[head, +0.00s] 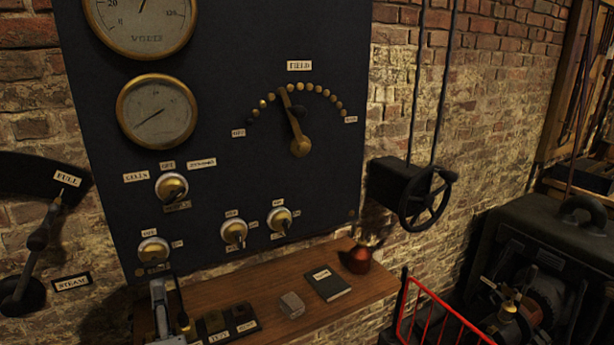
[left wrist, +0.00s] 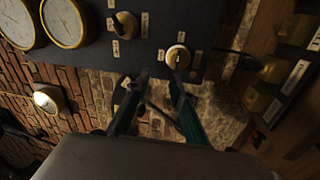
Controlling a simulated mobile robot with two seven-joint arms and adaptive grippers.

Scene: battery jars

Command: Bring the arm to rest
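My left gripper (head: 166,284) shows at the lower left of the head view, just below the lower-left brass knob (head: 153,250) of the dark panel (head: 235,130), in front of the shelf. In the left wrist view its two fingers (left wrist: 157,92) stand apart, with nothing clearly held between them. A brass knob (left wrist: 178,57) shows just beyond the right-hand fingertip there; I cannot tell whether they touch. A thin dark bar crosses the background between the fingers. My right gripper shows in neither view.
A wooden shelf (head: 350,292) under the panel bears a dark notebook (head: 328,283), a grey block (head: 291,305) and a reddish flask (head: 357,258). A steam lever (head: 40,240) is at left. A handwheel (head: 427,198), red railing (head: 440,305) and dark machine (head: 550,240) are at right.

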